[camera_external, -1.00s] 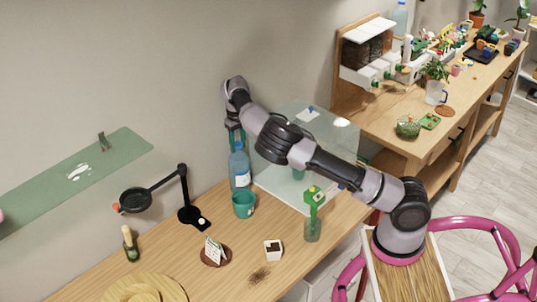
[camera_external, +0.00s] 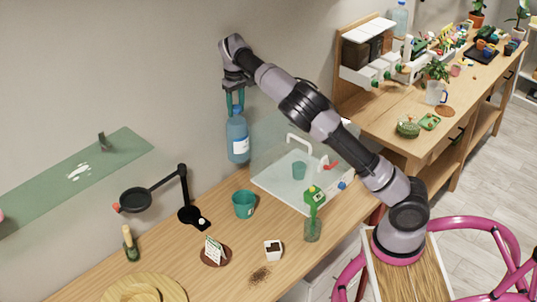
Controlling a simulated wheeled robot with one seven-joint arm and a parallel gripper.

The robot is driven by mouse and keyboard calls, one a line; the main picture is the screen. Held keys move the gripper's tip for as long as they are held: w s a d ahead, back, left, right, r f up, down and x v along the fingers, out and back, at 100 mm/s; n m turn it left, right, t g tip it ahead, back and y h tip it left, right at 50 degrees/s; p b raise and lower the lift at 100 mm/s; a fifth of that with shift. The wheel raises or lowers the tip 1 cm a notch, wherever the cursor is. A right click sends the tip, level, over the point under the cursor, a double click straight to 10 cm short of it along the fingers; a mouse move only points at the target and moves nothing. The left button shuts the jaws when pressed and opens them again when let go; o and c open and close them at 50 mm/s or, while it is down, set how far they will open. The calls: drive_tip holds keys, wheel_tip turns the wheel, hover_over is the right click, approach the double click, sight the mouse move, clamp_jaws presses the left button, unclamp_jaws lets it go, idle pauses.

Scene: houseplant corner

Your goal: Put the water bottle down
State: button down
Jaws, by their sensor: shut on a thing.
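The blue water bottle (camera_external: 237,140) with a white label hangs upright in the external view, raised above the counter near the wall. My gripper (camera_external: 234,103) points down with its green fingers shut on the bottle's top. The bottle is behind and above a teal pot (camera_external: 244,204) and left of the sink. The wooden counter (camera_external: 215,280) runs below it. The exact height of the bottle's base above the wood cannot be told from this one view.
A white sink (camera_external: 280,190) with a clear panel lies to the right. A green spray bottle (camera_external: 313,215), a black lamp (camera_external: 188,212), a small white pot (camera_external: 273,249) and a card on a brown saucer (camera_external: 214,253) stand on the counter. A green glass shelf (camera_external: 75,180) is at left.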

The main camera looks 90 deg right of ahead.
drive_tip(key=a+f+n, duration=0.2)
drive_tip(key=a+n, duration=0.2)
drive_tip(key=a, duration=1.2)
drive_tip(key=a+f+n, duration=0.2)
drive_tip(key=a+n, duration=0.1)
drive_tip(key=a, duration=1.3)
drive_tip(key=s+a+f+n, duration=0.3)
drive_tip(key=s+a+n, duration=0.1)
drive_tip(key=a, duration=0.8)
wheel_tip(320, 180, down, 10)
drive_tip(key=shift+d, duration=0.2)
drive_tip(key=shift+s+f, duration=0.1)
drive_tip(key=shift+f, duration=0.1)
drive_tip(key=c, duration=0.7)
unclamp_jaws()
drive_tip(key=shift+f, duration=0.1)
drive_tip(key=shift+o, duration=1.4)
